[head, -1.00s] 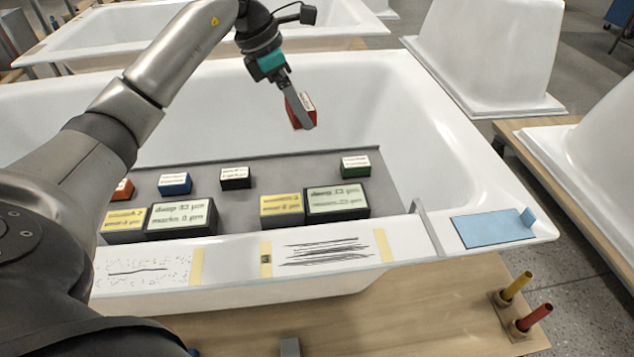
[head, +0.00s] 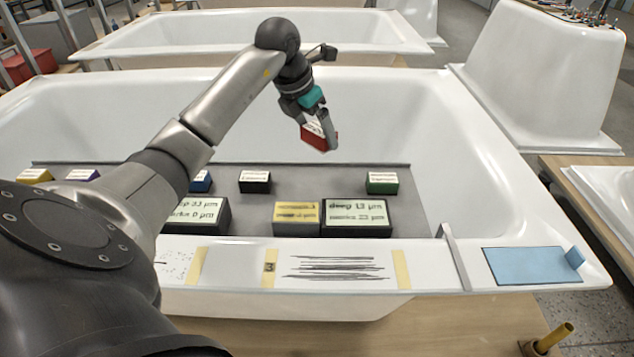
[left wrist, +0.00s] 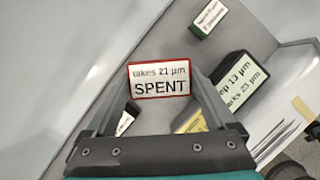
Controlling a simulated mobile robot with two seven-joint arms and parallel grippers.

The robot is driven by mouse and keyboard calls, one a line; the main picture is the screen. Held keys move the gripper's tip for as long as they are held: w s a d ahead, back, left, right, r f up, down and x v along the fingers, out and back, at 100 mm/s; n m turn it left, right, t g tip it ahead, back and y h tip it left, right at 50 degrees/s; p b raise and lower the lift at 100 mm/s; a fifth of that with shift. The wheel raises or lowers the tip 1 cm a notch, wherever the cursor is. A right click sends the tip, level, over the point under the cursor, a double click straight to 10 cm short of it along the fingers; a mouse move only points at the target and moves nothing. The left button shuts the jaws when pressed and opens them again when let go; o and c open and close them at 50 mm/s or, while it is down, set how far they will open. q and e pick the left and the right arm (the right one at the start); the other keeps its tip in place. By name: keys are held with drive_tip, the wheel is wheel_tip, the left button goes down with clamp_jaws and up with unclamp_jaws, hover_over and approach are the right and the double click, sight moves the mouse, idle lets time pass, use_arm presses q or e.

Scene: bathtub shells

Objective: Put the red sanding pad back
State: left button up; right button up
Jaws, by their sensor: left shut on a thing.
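The red sanding pad (head: 316,138) is in my left gripper (head: 325,140), held tilted above the inside of the tub. In the left wrist view the pad (left wrist: 160,80) shows its white label, "takes 21 µm SPENT", between the fingers of the gripper (left wrist: 158,92). Below it a grey shelf (head: 330,178) holds a row of small labelled blocks: yellow (head: 33,176), purple (head: 82,175), blue (head: 201,181), black (head: 255,182) and green (head: 382,183). My left arm hides part of the row between purple and blue. My right gripper is not in view.
Larger dark boxes with readouts, one reading "deep 13 µm, marks 23 µm" (head: 355,217), stand at the tub's near side beside a yellow-labelled block (head: 296,217). The near rim carries a scratched patch (head: 335,268) and a blue sheet (head: 532,266). The tub's right interior is clear.

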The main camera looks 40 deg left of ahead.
use_arm(q)
drive_tip(key=b, duration=0.3)
hover_over(321, 187)
drive_tip(key=s, duration=0.1)
drive_tip(key=f, duration=0.8)
drive_tip(key=shift+s+a, duration=0.1)
drive_tip(key=shift+s, duration=0.1)
drive_tip(key=shift+f+b, duration=0.55)
drive_tip(key=shift+f, duration=1.75)
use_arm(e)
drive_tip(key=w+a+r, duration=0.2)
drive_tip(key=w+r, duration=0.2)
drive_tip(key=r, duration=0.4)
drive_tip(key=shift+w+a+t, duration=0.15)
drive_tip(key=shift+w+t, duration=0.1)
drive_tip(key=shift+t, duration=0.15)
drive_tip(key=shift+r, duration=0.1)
use_arm(q)
drive_tip(key=o, duration=1.1)
drive_tip(key=shift+f, duration=0.15)
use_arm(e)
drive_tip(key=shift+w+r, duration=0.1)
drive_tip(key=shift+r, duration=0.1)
use_arm(q)
drive_tip(key=shift+o, duration=0.2)
